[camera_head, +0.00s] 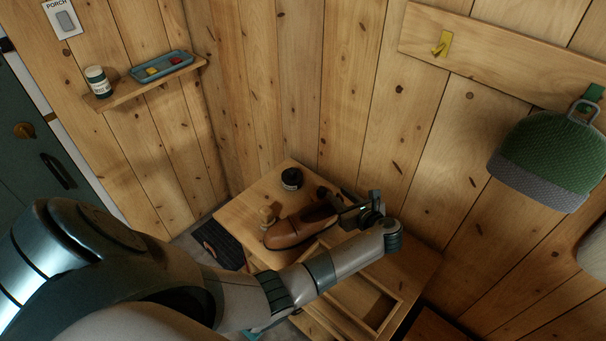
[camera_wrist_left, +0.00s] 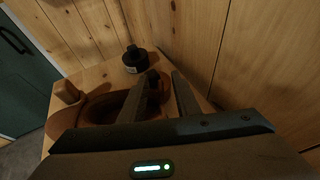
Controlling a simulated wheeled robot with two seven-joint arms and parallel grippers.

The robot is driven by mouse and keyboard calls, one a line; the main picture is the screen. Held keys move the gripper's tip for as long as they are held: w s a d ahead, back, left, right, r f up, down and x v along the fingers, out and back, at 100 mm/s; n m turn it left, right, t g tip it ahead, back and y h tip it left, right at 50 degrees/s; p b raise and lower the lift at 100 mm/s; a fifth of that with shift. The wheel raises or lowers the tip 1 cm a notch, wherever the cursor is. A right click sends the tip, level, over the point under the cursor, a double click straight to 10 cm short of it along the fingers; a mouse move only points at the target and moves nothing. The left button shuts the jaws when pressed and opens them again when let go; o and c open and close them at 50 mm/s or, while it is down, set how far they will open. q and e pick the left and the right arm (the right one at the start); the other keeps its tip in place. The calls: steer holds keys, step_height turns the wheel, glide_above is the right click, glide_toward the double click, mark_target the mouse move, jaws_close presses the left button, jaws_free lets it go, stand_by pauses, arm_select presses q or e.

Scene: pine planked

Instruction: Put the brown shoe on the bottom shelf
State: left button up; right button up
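The brown leather shoe (camera_head: 288,232) lies on top of the wooden bench (camera_head: 245,205), its toe to the left. In the left wrist view its dark opening and brown rim (camera_wrist_left: 95,108) show in front of the fingers. My left gripper (camera_head: 347,204) is at the shoe's heel end, low over the bench. In the left wrist view its two fingers (camera_wrist_left: 165,90) stand apart, the left one overlapping the shoe, the right one beside it. I cannot tell whether they touch it. The bottom shelf is not clearly visible; my arm covers much of the bench front. My right gripper is not in view.
A dark jar (camera_head: 291,179) and a small wooden item (camera_head: 267,216) stand on the bench near the shoe. A wall shelf (camera_head: 150,84) holds a teal tray and a bottle. A green-grey hat (camera_head: 548,160) hangs at right. Plank walls close in behind the bench.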

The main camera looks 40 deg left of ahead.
arm_select(q)
jaws_close()
stand_by(1.4)
